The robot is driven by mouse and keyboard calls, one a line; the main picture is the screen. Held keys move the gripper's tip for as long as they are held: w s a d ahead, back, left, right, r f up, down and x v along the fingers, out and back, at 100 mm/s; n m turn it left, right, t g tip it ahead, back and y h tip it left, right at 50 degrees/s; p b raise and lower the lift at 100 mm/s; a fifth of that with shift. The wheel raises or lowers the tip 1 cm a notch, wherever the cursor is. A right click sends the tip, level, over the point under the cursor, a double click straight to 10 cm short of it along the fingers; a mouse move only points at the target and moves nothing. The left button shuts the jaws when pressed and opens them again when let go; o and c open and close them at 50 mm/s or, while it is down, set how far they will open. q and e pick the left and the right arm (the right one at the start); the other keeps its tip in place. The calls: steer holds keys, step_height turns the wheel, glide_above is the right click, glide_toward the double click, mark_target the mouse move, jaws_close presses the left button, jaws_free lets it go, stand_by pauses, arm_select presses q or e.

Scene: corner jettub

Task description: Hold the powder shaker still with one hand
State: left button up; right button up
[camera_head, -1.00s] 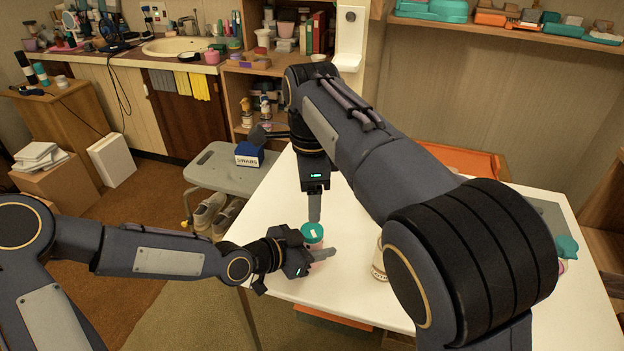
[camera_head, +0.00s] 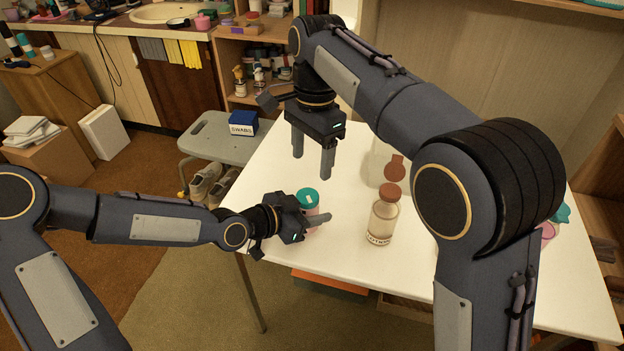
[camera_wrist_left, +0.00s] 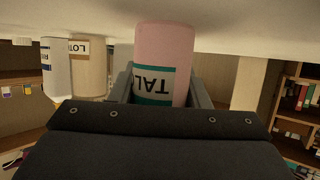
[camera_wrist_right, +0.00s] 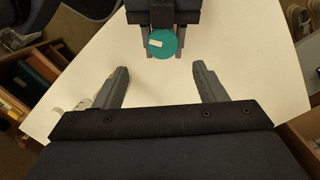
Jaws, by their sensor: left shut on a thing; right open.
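The powder shaker is a pink bottle with a teal cap (camera_head: 307,197), standing near the left edge of the white table. Its pink body and an upside-down "TAL" label (camera_wrist_left: 163,62) show in the left wrist view. My left gripper (camera_head: 318,222) is shut on the shaker's body from the side. My right gripper (camera_head: 313,165) is open and empty, above and behind the shaker, fingers pointing down. In the right wrist view the teal cap (camera_wrist_right: 163,43) lies beyond and between the open right fingers (camera_wrist_right: 160,85).
A lotion bottle with a brown cap (camera_head: 383,215) stands right of the shaker on the white table (camera_head: 345,275). A clear container with a brown part stands behind it. A grey stool (camera_head: 215,140) holds a blue swabs box (camera_head: 243,122) beyond the table. Table space between shaker and lotion is clear.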

steer(key=n, duration=0.1)
steer(key=f+n, duration=0.1)
steer(key=n, duration=0.1)
steer(key=shift+w+d+f+g, duration=0.1)
steer(key=shift+w+d+g, duration=0.05)
steer(key=shift+d+g, duration=0.2)
steer(key=n, duration=0.2)
steer(key=shift+d+f+n+y, duration=0.15)
steer(key=shift+f+n+y, duration=0.15)
steer(key=shift+f, duration=0.05)
steer(key=n, duration=0.3)
steer(key=n+t+y, duration=0.1)
steer(key=n+y, duration=0.2)
steer(key=n, duration=1.8)
glide_toward(309, 195)
steer(key=x, duration=0.8)
